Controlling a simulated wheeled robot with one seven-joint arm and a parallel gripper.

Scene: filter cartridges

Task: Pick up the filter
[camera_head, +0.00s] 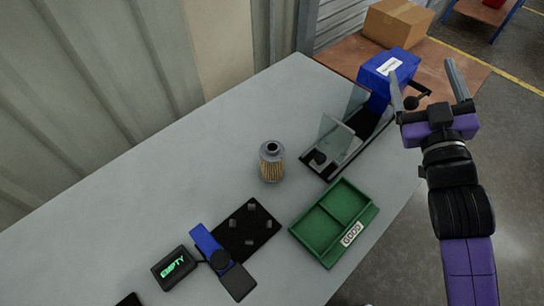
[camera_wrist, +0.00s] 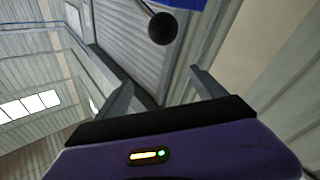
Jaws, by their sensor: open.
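The filter (camera_head: 271,162) is a small upright cylinder with a grey cap, a dark hole on top and a tan pleated side. It stands on the grey table (camera_head: 180,170) near the middle of the head view. My gripper (camera_head: 430,82) is at the upper right, raised beyond the table's right edge and well apart from the filter. Its two fingers are spread with nothing between them. The wrist view shows the open fingers (camera_wrist: 158,88) against the walls, and the filter is not in that view.
A green two-part tray (camera_head: 299,231) labelled GOOD lies right of and nearer than the filter. A blue device with glass panels (camera_head: 338,132) stands behind right. Table left of the filter is clear.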

